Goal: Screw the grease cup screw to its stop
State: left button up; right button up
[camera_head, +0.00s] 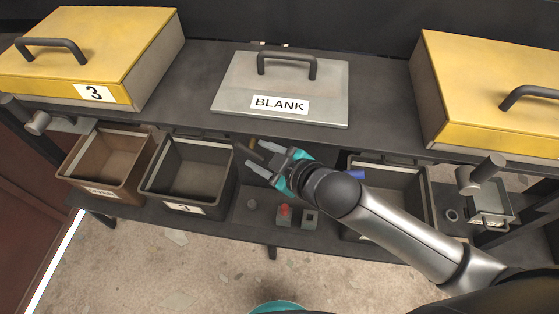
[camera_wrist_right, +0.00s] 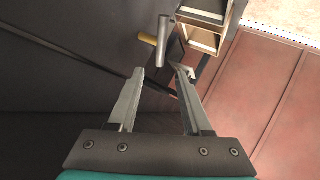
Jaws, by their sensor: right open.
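My right gripper (camera_head: 256,156) reaches in from the right, below the front edge of the bench and over the gap between two bins. Its fingers point left. In the right wrist view its two fingers (camera_wrist_right: 157,85) stand apart with nothing between them. Beyond the fingertips there, a grey cylinder (camera_wrist_right: 163,42) with a brass-coloured piece (camera_wrist_right: 147,39) sticks out from a dark surface. A small brass-coloured piece (camera_head: 252,143) shows beside the fingertips in the head view. I cannot tell which part is the grease cup screw. My left gripper is not in view.
A grey lid marked BLANK (camera_head: 322,88) lies on the dark bench (camera_head: 205,75) between two yellow-topped boxes. Open bins (camera_head: 158,175) stand on a lower shelf. A red button (camera_head: 284,210) sits there too. Grey cylinders (camera_head: 38,122) stick out at both bench ends.

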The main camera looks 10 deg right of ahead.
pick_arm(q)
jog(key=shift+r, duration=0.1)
pick_arm(e)
jog(key=v, duration=0.6)
jog(key=shift+s, duration=0.2)
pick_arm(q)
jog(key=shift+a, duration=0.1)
pick_arm(e)
jog(key=shift+d, duration=0.15)
